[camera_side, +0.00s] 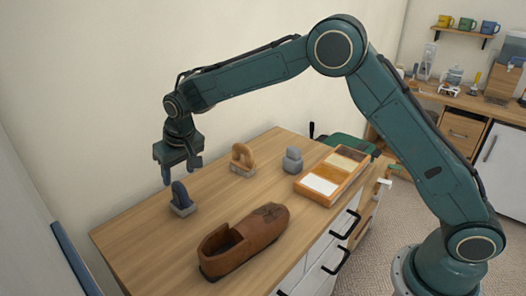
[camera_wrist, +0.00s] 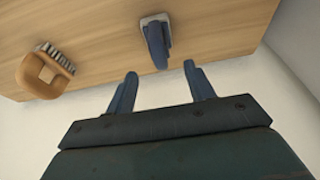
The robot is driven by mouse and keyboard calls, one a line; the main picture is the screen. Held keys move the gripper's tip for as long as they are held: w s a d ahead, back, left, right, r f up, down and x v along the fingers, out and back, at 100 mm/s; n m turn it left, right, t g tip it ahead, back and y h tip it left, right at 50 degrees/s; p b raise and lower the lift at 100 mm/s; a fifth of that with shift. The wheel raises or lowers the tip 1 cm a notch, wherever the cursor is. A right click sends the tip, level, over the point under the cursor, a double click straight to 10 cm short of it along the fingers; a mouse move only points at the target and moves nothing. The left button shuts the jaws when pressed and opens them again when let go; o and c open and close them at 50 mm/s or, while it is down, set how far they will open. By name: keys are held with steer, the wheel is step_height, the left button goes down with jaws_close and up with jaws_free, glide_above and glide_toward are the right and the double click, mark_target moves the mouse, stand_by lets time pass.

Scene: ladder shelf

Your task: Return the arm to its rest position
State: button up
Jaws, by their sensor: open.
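My gripper (camera_side: 178,168) is open and empty at the left end of the wooden cabinet top, above and beside a blue-handled brush (camera_side: 182,200). In the wrist view my two blue fingers (camera_wrist: 160,92) are spread, and the blue-handled brush (camera_wrist: 156,40) stands beyond them, apart from both fingertips. My arm reaches out high over the cabinet from the right.
A tan-handled brush (camera_side: 243,160), a grey block-like object (camera_side: 292,160), a brown shoe (camera_side: 243,240) and a wooden tray (camera_side: 335,177) with several compartments are on the cabinet top (camera_side: 150,232). The tan-handled brush also shows in the wrist view (camera_wrist: 44,73). A wall stands close behind.

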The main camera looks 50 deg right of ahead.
steer(key=shift+r, duration=0.1)
steer(key=s+d+r, duration=0.6)
steer(key=s+r, duration=0.2)
steer(key=s+d+r, duration=0.5)
steer(key=s+r, duration=0.3)
steer(key=s+d+t, duration=0.1)
steer(key=s+d, duration=0.2)
steer(key=s, duration=0.9)
steer(key=s+d+f+t, duration=0.1)
steer(key=s+d, duration=0.2)
steer(key=s, duration=0.9)
steer(key=shift+f, duration=0.25)
